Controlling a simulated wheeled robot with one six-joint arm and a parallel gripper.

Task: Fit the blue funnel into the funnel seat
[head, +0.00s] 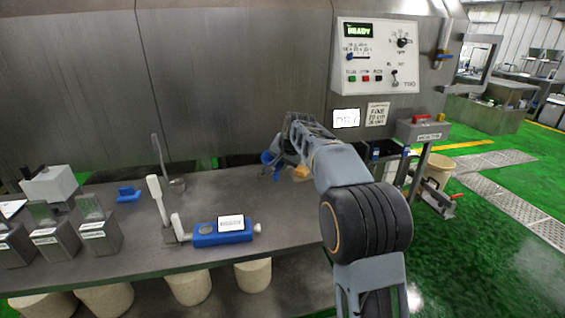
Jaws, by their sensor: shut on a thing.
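My arm reaches over the right part of the steel bench (285,215). My gripper (272,168) is small and partly hidden behind my own arm, low over the bench's back edge. It is shut on the blue funnel (267,158), of which only a small blue part shows at the gripper's left side. Whether the funnel touches anything below it is too small to tell. I cannot make out the funnel seat; my arm may cover it.
A blue device (222,233) with a white label lies on the bench front, beside a white upright handle (157,196). A ladle (176,184) and a small blue item (127,194) stand behind. Steel containers (95,228) fill the left. A control panel (377,55) reads READY.

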